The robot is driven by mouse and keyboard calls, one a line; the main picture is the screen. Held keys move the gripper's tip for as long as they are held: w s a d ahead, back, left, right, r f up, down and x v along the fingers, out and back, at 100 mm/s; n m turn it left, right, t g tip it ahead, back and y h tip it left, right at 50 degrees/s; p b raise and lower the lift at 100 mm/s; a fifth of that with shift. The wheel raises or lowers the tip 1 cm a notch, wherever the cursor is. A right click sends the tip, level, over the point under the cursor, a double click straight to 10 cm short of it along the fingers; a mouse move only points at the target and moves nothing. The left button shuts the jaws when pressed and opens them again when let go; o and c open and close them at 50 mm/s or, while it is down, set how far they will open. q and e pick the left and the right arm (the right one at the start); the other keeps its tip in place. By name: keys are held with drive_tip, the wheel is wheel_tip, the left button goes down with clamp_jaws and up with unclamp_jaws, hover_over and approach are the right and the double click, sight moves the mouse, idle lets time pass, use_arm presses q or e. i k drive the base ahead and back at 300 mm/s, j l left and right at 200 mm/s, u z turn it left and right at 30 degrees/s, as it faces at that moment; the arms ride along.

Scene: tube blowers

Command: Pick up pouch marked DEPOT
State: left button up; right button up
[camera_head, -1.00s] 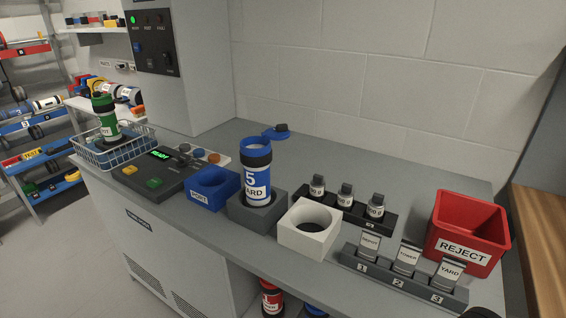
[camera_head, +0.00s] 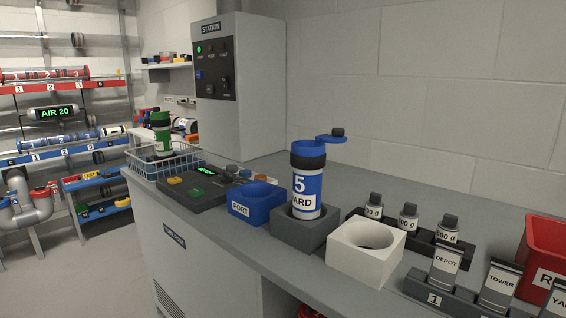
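The pouch marked DEPOT (camera_head: 446,264) stands upright in slot 1 of a dark grey rack (camera_head: 422,288) at the lower right. It is a grey pouch with a white label. A pouch marked TOWER (camera_head: 500,284) stands to its right, and a third pouch (camera_head: 557,300) is cut off by the right edge, its label showing only "YA". Neither of my grippers shows in the head view.
A white block with a round hole (camera_head: 365,250) is left of the rack. Behind the rack are several small weights (camera_head: 408,217). A blue canister marked 5 (camera_head: 307,185) stands open in a grey holder (camera_head: 300,236). A red bin (camera_head: 540,245) is at the right edge.

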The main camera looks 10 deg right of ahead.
sight(447, 256)
drive_tip(key=l+z, duration=0.35)
drive_tip(key=i+l+z, duration=0.1)
drive_tip(key=l+z, duration=0.3)
